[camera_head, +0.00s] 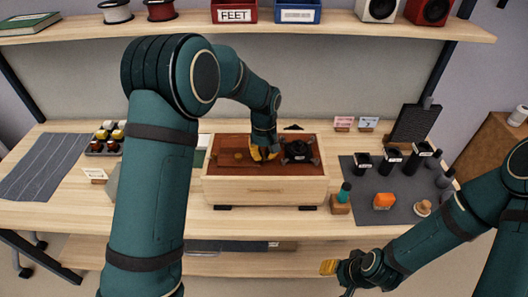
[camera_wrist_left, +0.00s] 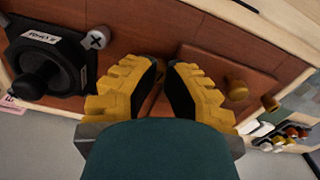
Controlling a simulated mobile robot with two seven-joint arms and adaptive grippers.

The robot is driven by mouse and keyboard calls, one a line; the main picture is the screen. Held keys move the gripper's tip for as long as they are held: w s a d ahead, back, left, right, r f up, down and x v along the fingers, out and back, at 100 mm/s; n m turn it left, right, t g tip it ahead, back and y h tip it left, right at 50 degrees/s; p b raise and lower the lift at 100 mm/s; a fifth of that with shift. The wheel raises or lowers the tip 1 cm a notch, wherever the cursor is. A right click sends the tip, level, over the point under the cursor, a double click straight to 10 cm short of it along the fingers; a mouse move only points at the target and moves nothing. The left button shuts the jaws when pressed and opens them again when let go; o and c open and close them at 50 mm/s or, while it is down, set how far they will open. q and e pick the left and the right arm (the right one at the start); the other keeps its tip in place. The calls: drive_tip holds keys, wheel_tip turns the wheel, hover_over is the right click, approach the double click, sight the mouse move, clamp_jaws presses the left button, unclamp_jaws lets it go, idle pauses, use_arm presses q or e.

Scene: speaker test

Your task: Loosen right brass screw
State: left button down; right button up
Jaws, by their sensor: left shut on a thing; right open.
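A light wooden speaker box (camera_head: 265,190) with a reddish-brown inner panel lies on the workbench. A brown plate (camera_wrist_left: 212,65) on the panel carries a brass knob (camera_wrist_left: 237,90) and a brass screw (camera_wrist_left: 270,104) at its far end. My left gripper (camera_head: 264,153) is down at the plate's other end, beside the black speaker driver (camera_head: 298,151). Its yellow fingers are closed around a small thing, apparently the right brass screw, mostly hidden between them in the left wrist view. My right gripper (camera_head: 330,268) is open in front of the bench, away from the box.
A silver cross-head screw (camera_wrist_left: 96,39) sits at the driver's corner. A parts tray (camera_head: 105,146) and striped cloth (camera_head: 45,166) lie left.

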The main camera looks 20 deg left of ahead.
sight(264, 155)
use_arm(q)
drive_tip(key=shift+n, duration=1.2)
drive_tip(key=shift+p, duration=0.3)
drive_tip(key=c, duration=0.9)
unclamp_jaws()
drive_tip(key=shift+c, duration=0.2)
wheel_tip(264, 155, up, 12)
drive_tip(key=shift+s, duration=0.1)
